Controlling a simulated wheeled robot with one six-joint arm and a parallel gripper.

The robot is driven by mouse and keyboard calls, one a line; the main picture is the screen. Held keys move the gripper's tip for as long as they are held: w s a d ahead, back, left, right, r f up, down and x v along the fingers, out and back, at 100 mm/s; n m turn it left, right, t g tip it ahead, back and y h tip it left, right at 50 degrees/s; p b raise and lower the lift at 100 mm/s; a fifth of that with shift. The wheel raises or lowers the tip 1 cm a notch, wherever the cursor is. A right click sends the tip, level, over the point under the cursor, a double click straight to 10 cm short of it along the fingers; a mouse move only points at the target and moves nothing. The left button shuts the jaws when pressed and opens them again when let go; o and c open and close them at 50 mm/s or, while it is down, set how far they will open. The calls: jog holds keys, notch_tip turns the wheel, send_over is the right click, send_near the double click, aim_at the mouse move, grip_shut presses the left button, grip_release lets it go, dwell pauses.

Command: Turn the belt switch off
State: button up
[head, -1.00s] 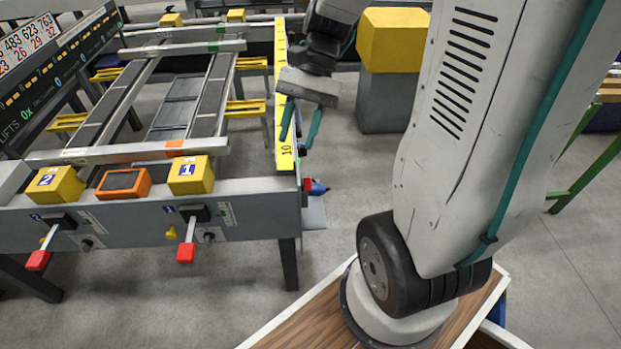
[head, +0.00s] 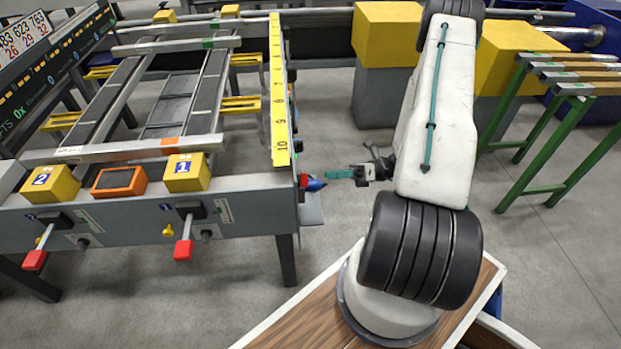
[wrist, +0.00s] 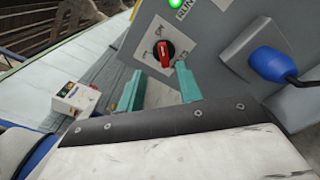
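The belt switch (wrist: 165,53) is a red rotary knob on a black base with a pale label plate, on a grey panel in the wrist view. Its handle stands near upright in that picture; the label lettering is too small to read surely. In the head view, a red part (head: 303,181) shows at the table's right end, beside a blue plug. My gripper (wrist: 158,84) has its two teal fingers apart, with nothing between them. The fingertips are just short of the knob, apparently not touching it. In the head view my gripper (head: 330,177) points left toward the table end.
A lit green lamp (wrist: 175,3) sits above the switch. A blue plug (wrist: 268,63) with a dark cable juts out right of it. The table (head: 140,222) carries red-tipped levers at its front. Green trestles (head: 540,150) stand at the right.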

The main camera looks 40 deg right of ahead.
aim_at(302, 181)
jog(key=x, duration=0.7)
jog(key=shift+w+a+f, duration=0.15)
jog(key=shift+w+f, duration=0.05)
jog(key=shift+f, duration=0.1)
grip_shut()
